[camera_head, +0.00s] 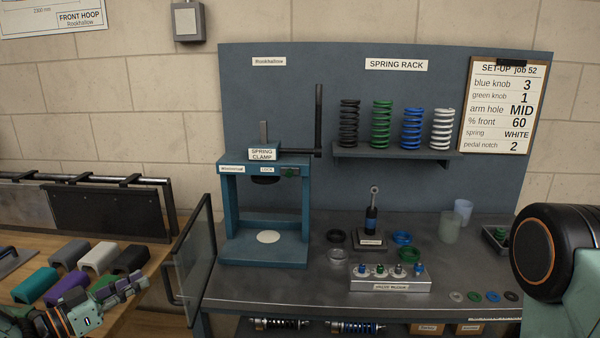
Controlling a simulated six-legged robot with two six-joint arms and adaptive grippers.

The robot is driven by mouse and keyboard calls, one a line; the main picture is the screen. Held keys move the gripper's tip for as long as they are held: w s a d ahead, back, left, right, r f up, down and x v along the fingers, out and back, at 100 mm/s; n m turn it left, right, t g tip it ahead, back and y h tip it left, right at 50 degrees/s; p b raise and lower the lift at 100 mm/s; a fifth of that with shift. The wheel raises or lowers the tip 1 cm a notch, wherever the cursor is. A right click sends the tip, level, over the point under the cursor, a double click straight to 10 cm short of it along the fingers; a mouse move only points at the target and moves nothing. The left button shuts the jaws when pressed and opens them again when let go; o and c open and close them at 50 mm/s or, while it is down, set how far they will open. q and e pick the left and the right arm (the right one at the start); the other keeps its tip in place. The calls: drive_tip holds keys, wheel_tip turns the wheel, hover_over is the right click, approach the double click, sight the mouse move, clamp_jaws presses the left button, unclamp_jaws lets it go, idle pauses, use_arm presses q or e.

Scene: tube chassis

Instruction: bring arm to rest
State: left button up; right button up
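My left gripper (122,290) is at the lower left, its arm coming in from the bottom left corner. It is above the wooden bench, in front of the coloured blocks. Nothing is visibly held in it, but its fingers are small and seen nearly edge-on, so I cannot tell whether they are open or shut. A large black joint with an orange ring (538,252) and pale green links at the right edge belong to my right arm. The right gripper is out of view.
The wooden bench (138,318) holds several blocks (36,285). A clear panel (194,262) stands between it and the grey workbench (235,288). That holds a blue spring clamp (229,205), a valve block (390,284), rings and cups (449,227). Springs stand on a rack (395,155).

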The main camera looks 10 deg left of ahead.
use_arm(q)
drive_tip(key=s+d+f+n+g+y+b, duration=0.1)
drive_tip(key=s+d+f+n+g+y, duration=0.1)
drive_tip(key=s+d+f, duration=0.3)
drive_tip(key=s+d+f+n+g+y, duration=0.2)
drive_tip(key=d+f+g, duration=0.15)
drive_tip(key=f, duration=0.45)
drive_tip(key=s+d+f+n+g+y+b, duration=0.1)
drive_tip(key=s+d+f+n+g+y, duration=0.1)
drive_tip(key=s+d+f+n, duration=0.25)
drive_tip(key=s+d+f+m+g+y+b, duration=0.1)
drive_tip(key=s+d+f+g, duration=0.1)
drive_tip(key=s, duration=0.6)
drive_tip(key=s+d+f+g+y+b, duration=0.1)
drive_tip(key=s+d+f+g, duration=0.1)
drive_tip(key=s, duration=0.7)
drive_tip(key=s+d+f+m+g+y+b, duration=0.1)
drive_tip(key=s+f+g, duration=0.3)
drive_tip(key=s, duration=0.5)
drive_tip(key=shift+s+d+m, duration=0.2)
drive_tip(key=shift+d+m, duration=0.15)
drive_tip(key=shift+d, duration=0.35)
drive_tip(key=shift+a, duration=0.15)
